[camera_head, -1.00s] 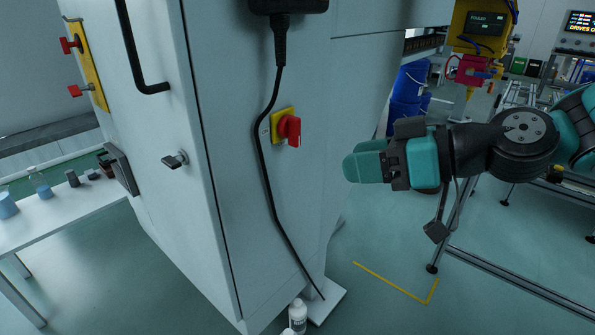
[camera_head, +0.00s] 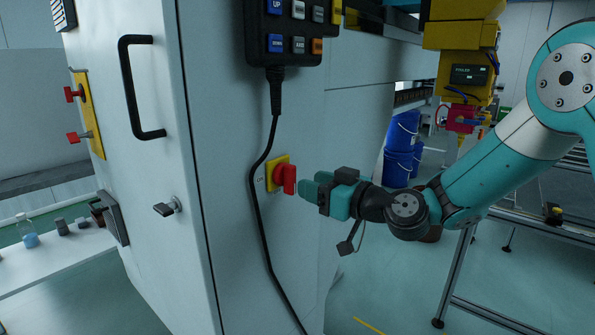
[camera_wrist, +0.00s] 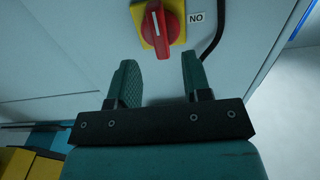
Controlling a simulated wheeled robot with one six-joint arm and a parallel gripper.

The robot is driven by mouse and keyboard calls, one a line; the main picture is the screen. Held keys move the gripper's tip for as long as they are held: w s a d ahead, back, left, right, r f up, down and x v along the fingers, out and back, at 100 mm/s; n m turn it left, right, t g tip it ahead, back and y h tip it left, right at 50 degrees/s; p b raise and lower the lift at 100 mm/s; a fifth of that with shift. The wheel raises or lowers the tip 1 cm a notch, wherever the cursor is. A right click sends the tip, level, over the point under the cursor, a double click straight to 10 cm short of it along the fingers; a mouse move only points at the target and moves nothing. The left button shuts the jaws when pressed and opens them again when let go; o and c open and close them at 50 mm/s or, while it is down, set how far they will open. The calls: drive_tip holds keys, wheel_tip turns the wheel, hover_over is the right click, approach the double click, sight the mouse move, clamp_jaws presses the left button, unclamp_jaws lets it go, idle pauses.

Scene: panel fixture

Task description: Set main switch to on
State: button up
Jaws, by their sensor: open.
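The main switch is a red rotary handle (camera_head: 287,179) on a yellow plate (camera_head: 271,172) on the cabinet's side face. In the wrist view the red handle (camera_wrist: 164,24) lies ahead of the fingers, with a white line along it pointing to the picture's top. A label reading "NO" (camera_wrist: 196,17) sits beside the plate. My gripper (camera_head: 306,187) is close to the handle, just right of it in the head view. In the wrist view my gripper (camera_wrist: 159,82) is open, its two teal fingers apart with nothing between them. The handle appears beyond the fingertips, with no clear contact.
A black cable (camera_head: 256,200) hangs from a keypad pendant (camera_head: 290,30) just left of the switch. The cabinet door has a black handle (camera_head: 127,90) and a key latch (camera_head: 168,207). Blue drums (camera_head: 402,145) stand behind my arm.

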sight(295, 178)
drive_tip(key=x, duration=0.4)
drive_tip(key=shift+w+a+p, duration=0.3)
drive_tip(key=shift+p, duration=0.1)
drive_tip(key=shift+c, duration=0.3)
clamp_jaws()
